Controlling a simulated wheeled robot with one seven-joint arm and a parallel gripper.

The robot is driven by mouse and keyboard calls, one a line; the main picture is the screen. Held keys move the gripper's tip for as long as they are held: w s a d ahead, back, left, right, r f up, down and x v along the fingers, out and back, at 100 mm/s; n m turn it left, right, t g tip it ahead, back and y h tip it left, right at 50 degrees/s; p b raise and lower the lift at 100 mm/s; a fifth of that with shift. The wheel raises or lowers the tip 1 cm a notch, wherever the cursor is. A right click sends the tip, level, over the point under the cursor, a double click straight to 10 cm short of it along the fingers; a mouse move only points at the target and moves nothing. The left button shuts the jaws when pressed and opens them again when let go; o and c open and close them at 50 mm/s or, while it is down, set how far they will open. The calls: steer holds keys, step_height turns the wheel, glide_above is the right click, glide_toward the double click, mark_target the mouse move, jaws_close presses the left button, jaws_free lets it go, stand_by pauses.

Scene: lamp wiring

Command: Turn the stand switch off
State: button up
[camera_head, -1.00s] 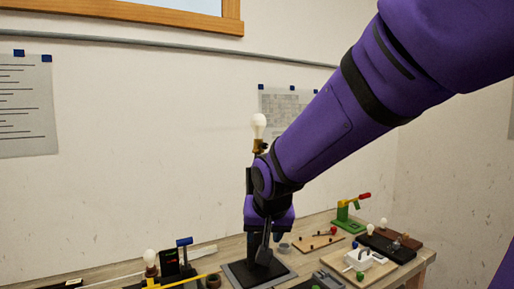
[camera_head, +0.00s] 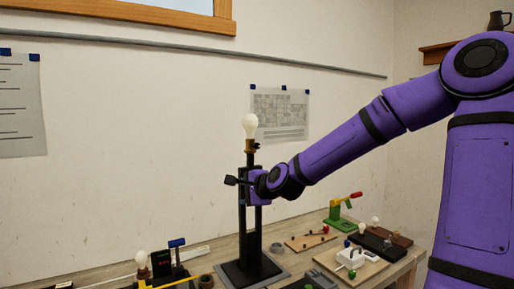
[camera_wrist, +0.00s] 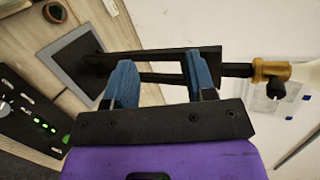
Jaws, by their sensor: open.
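The black lamp stand (camera_head: 242,220) stands upright on the bench, with a white bulb (camera_head: 250,125) in a brass socket (camera_head: 251,145) at its top. A small black switch knob (camera_head: 257,147) sticks out of the socket's side; it also shows in the wrist view (camera_wrist: 276,90). The switch position cannot be told. My gripper (camera_head: 234,181) is at the stand's upper column, below the socket. In the wrist view its blue fingers (camera_wrist: 160,62) are apart, with the black column across them. Contact cannot be told.
The stand's base rests on a grey mat (camera_head: 283,274). At left are a small bulb (camera_head: 141,258) and a black meter (camera_head: 162,264).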

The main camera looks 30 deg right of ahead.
mark_target(258, 146)
steer(key=s+d+r+m+t+h, duration=0.2)
steer(key=d+r+m+t, duration=0.4)
steer(key=d+r, duration=0.5)
steer(key=shift+m+g, duration=0.4)
steer(key=shift+g, duration=0.3)
steer(key=shift+w+a+r, duration=0.15)
steer(key=shift+w+a, duration=0.05)
steer(key=shift+w, duration=1.65)
steer(key=shift+w+a+r, duration=0.1)
steer(key=shift+w+a, duration=0.1)
steer(key=shift+w, duration=1.7)
steer(key=shift+w+a+r, duration=0.15)
steer(key=shift+w+a, duration=0.05)
steer(key=shift+w, duration=1.65)
steer(key=c, duration=0.9)
